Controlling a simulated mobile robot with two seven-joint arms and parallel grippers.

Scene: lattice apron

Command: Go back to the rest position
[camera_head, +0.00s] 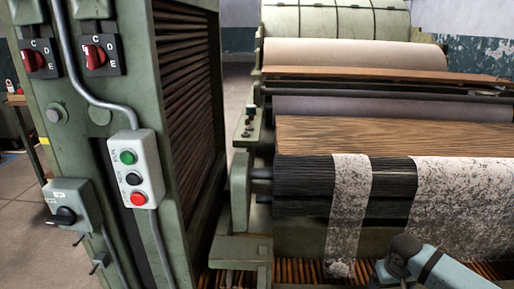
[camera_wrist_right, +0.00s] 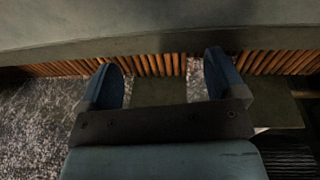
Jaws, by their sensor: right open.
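My right gripper (camera_wrist_right: 163,80) is open in the right wrist view, its two dark blue fingers wide apart with nothing between them. Beyond the fingers is a row of brown wooden slats (camera_wrist_right: 150,65) under a grey-green machine surface (camera_wrist_right: 160,25). In the head view part of my right arm shows at the lower right, in front of the machine's rollers; its fingers are not visible there. My left gripper is not in either view.
A green control cabinet (camera_head: 95,125) with knobs and a push-button box (camera_head: 136,168) stands at the left. A machine with a dark roller (camera_head: 300,185), speckled pale cloth (camera_head: 465,200) and a wooden board (camera_head: 380,135) fills the right. Floor (camera_head: 25,190) shows at far left.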

